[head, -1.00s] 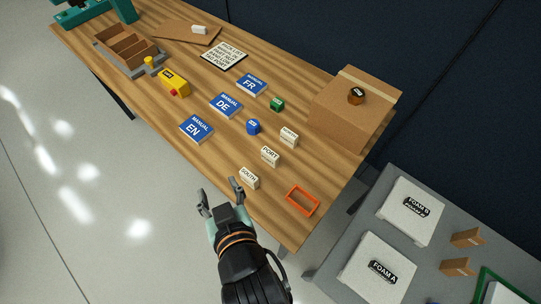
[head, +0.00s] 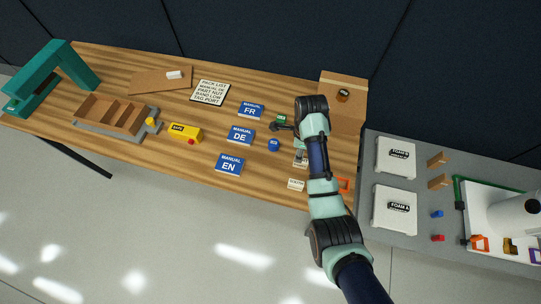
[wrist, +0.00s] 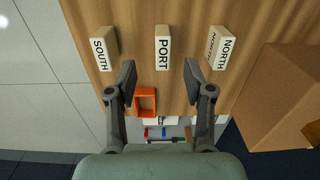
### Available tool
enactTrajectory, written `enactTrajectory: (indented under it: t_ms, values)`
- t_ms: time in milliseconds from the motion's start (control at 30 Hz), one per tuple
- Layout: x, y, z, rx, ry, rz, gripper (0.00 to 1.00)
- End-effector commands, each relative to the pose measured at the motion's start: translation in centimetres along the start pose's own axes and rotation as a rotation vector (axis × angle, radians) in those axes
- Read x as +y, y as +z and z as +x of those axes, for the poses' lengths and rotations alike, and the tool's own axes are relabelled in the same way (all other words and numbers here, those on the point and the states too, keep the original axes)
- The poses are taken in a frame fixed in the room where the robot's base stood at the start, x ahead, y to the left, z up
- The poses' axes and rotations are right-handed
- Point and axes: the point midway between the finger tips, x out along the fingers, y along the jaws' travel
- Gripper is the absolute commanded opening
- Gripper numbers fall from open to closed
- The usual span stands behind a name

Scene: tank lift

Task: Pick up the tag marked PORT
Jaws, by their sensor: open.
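The PORT tag (wrist: 163,47) is a small cream block with black letters. In the wrist view it stands just beyond and between the two fingertips of my gripper (wrist: 159,68), which is open and empty. The fingers appear apart from it. In the head view my arm hides most of the tags near the table's right end. The SOUTH tag (wrist: 104,48) is left of PORT in the wrist view, and the NORTH tag (wrist: 221,47) is right of it, turned slightly. SOUTH also shows in the head view (head: 296,184).
An orange frame (wrist: 146,100) lies near the tags. A cardboard box (wrist: 280,95) stands to the right in the wrist view. Blue manuals (head: 240,135), a blue piece (head: 273,145) and a yellow block (head: 185,132) lie farther left. A grey table with foam blocks (head: 396,157) is at the right.

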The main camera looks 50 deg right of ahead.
Motion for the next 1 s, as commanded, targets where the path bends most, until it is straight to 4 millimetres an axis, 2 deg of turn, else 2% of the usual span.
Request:
enactTrajectory:
  t_ms: [33,167,333,467,733,1000]
  values:
    - [-0.1,-0.5,-0.1,0.005,0.013,0.031,0.52]
    - [0.0,-0.6,0.6,0.006,0.017,0.043,0.52]
    - [0.0,-0.6,2.7,0.006,0.017,0.039,0.52]
    - [0.0,-0.6,3.1,0.005,0.014,0.038,0.52]
    - [-0.2,-0.9,7.5,0.006,0.015,0.036,0.52]
    - [-0.2,-0.9,8.1,0.005,0.012,0.036,0.52]
